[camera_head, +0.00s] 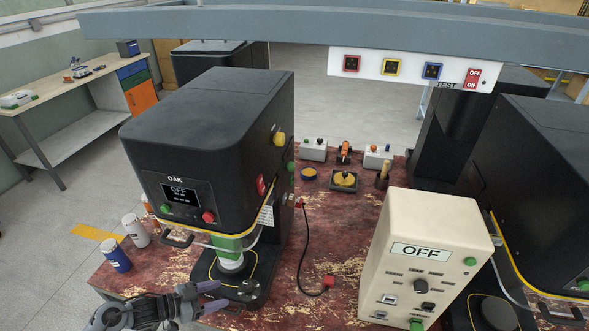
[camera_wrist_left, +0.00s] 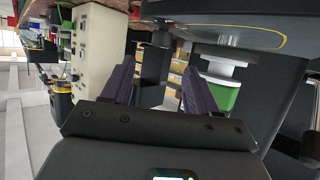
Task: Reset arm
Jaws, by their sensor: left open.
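My left gripper (camera_head: 212,297) is at the bottom left of the head view, at the front of the worn red table, in front of the OAK machine's base. Its two purple fingers are spread apart with nothing between them. They also show apart in the left wrist view (camera_wrist_left: 158,68). The black OAK machine (camera_head: 207,130) has a display reading OFF. A green and white can (camera_head: 230,252) stands under its head, beyond the fingers, and shows upside down in the left wrist view (camera_wrist_left: 222,97). My right gripper is not seen.
A cream box (camera_head: 425,258) reading OFF stands to the right. A red-ended black cable (camera_head: 304,250) lies between it and the machine. A blue can (camera_head: 116,256) and a white can (camera_head: 135,230) stand at the table's left edge. A grey beam (camera_head: 300,24) crosses above.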

